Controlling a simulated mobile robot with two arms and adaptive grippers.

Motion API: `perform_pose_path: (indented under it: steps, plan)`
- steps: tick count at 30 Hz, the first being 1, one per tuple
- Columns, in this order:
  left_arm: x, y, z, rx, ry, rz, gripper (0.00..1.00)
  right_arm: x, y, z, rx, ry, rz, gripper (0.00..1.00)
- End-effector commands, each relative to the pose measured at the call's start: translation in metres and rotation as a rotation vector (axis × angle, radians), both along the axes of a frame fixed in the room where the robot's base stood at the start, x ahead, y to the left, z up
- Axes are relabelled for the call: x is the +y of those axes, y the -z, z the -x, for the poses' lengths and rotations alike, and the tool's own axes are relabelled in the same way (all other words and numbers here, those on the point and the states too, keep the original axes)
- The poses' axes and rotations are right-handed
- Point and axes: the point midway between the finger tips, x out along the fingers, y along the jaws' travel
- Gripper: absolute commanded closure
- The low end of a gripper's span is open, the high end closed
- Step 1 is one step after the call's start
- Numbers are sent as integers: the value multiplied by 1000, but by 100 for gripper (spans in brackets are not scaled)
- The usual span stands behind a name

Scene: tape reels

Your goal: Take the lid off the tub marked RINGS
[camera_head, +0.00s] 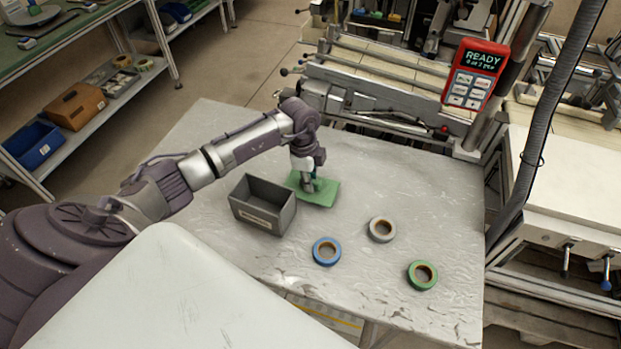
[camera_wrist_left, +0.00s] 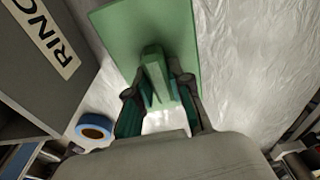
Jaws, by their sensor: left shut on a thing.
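The grey tub (camera_head: 264,208) stands open on the table, with a label on its front; in the left wrist view its label (camera_wrist_left: 48,35) reads "RINC", partly cut off. The green lid (camera_head: 322,192) is off the tub, just to its right and behind in the head view. My left gripper (camera_head: 309,184) is shut on the lid's handle, which shows between the fingers in the left wrist view (camera_wrist_left: 155,75). The lid is flat and low at the table; I cannot tell whether it touches the surface. My right gripper is not in view.
A blue tape reel (camera_head: 327,239), a grey reel (camera_head: 382,219) and a green reel (camera_head: 422,263) lie on the metal table (camera_head: 400,170) to the right. A red handset (camera_head: 475,73) reading "READY" is at the back right. The table's right part is otherwise clear.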

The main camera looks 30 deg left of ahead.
Motion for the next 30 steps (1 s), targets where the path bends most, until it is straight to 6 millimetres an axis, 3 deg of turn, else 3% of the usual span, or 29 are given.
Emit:
perform_pose_path:
  steps: [12,13,17,26,30]
  plan:
    - [0,9,0,-1,0,0,100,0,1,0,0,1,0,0]
    - [0,9,0,0,0,0,79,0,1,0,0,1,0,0]
    - [0,8,0,0,0,0,57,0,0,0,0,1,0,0]
    - [0,7,0,0,0,0,55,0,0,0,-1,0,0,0]
    - [1,-2,-1,-3,1,-1,55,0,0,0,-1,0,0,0]
